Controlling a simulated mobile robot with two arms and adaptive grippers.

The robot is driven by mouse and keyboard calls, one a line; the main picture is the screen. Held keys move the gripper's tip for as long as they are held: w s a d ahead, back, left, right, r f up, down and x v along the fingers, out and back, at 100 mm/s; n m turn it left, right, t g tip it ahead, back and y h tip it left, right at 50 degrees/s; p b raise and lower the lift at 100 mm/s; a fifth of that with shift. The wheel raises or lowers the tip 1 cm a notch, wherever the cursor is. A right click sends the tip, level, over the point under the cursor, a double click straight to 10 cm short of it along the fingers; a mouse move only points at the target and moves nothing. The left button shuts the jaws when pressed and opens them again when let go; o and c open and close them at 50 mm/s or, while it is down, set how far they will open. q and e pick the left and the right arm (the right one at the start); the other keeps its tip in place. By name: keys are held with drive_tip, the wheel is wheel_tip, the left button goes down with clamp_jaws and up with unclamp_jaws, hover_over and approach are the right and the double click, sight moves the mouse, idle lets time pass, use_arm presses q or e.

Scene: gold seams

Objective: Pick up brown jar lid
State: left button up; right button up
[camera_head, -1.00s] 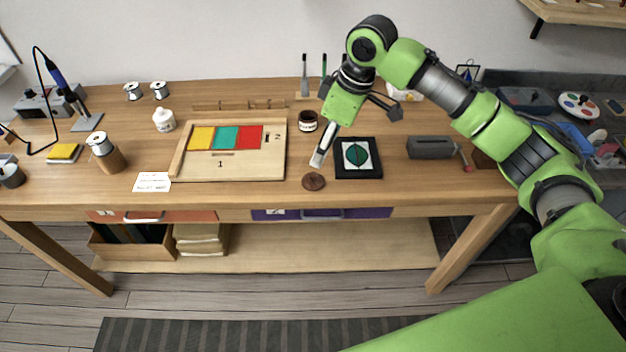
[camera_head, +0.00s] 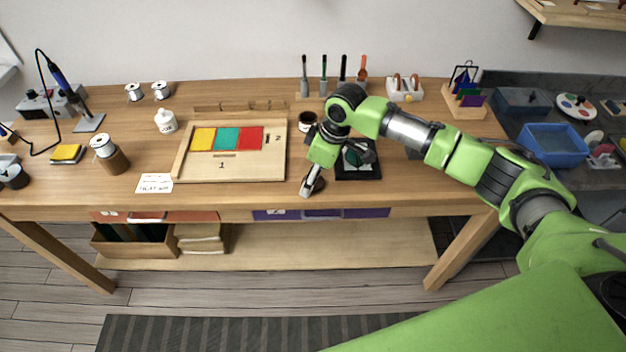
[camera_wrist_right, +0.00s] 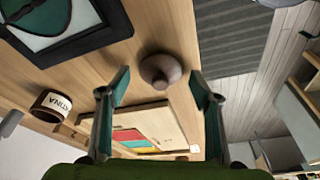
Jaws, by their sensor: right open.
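The brown jar lid (camera_wrist_right: 160,71) is a round disc with a knob, lying on the wooden table near its front edge. In the head view it shows only partly, beside and behind my right gripper (camera_head: 306,189), at the lid's visible edge (camera_head: 320,185). In the right wrist view my right gripper (camera_wrist_right: 160,103) is open, with one finger to each side of the lid in the picture. The lid lies beyond the fingertips, and nothing is between the fingers. My left gripper is not in view.
A framed leaf tile (camera_head: 371,172) lies right of the lid, partly under my arm. A wooden board with coloured tiles (camera_head: 240,168) lies to the left. A dark labelled jar (camera_head: 307,122) stands behind. The front edge of the table (camera_head: 420,197) is close.

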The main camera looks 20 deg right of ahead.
drive_tip(key=shift+c, duration=0.5)
drive_tip(key=c, duration=0.9)
